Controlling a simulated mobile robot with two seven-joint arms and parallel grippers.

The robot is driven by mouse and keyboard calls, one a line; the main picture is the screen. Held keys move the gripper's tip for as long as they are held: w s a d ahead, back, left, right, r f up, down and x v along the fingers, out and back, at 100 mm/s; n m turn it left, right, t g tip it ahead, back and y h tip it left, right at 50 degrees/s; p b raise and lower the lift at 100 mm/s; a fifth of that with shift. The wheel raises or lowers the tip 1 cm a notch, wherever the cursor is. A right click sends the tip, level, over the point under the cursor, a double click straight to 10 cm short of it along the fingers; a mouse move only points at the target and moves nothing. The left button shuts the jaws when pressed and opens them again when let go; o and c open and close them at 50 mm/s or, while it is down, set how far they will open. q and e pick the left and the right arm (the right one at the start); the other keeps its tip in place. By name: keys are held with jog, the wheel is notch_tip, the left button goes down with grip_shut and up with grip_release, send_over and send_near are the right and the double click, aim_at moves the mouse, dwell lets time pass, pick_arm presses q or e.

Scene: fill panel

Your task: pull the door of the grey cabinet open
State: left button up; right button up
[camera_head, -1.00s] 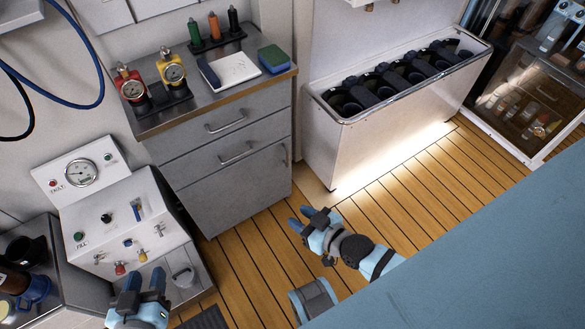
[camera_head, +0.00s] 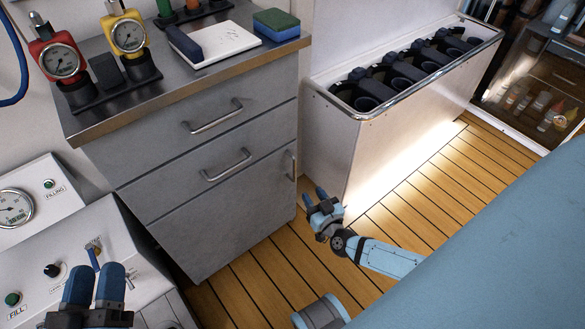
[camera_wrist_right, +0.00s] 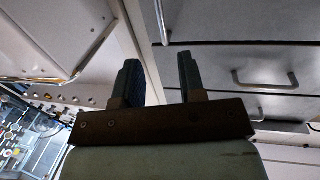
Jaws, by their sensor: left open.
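The grey cabinet (camera_head: 225,135) has two drawers with horizontal bar handles. Below them is the door (camera_head: 230,215), which is closed flush with the front. Its short vertical handle (camera_head: 291,166) is near the door's upper right edge. My right gripper (camera_head: 315,192) is open and empty, just to the right of and below that handle, not touching it. In the right wrist view my right gripper's fingers (camera_wrist_right: 158,78) are apart, and a vertical bar handle (camera_wrist_right: 162,22) shows beyond the gap. My left gripper (camera_head: 97,283) is open and empty, in front of the white filling panel.
A white panel (camera_head: 85,250) with a gauge and knobs stands left of the cabinet. A white bin rack (camera_head: 335,150) with dark cylinders stands to the right. The wooden floor (camera_head: 260,285) before the door is clear.

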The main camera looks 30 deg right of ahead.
aim_at(295, 170)
jog(key=w+b, duration=0.1)
jog(key=w, duration=0.2)
jog(key=w+b, duration=0.1)
jog(key=w, duration=0.3)
jog(key=w+d+b, duration=0.1)
jog(key=w, duration=0.3)
jog(key=shift+d+b, duration=0.1)
jog(key=shift+b, duration=0.3)
jog(key=shift+w, duration=0.6)
pick_arm(q)
notch_tip(295, 170, down, 6)
jog(key=g, duration=0.2)
jog(key=shift+d+f+m+g, duration=0.15)
jog(key=shift+d+m+g, duration=0.1)
jog(key=shift+m+g, duration=0.05)
jog(key=shift+w, duration=0.1)
pick_arm(e)
grip_shut()
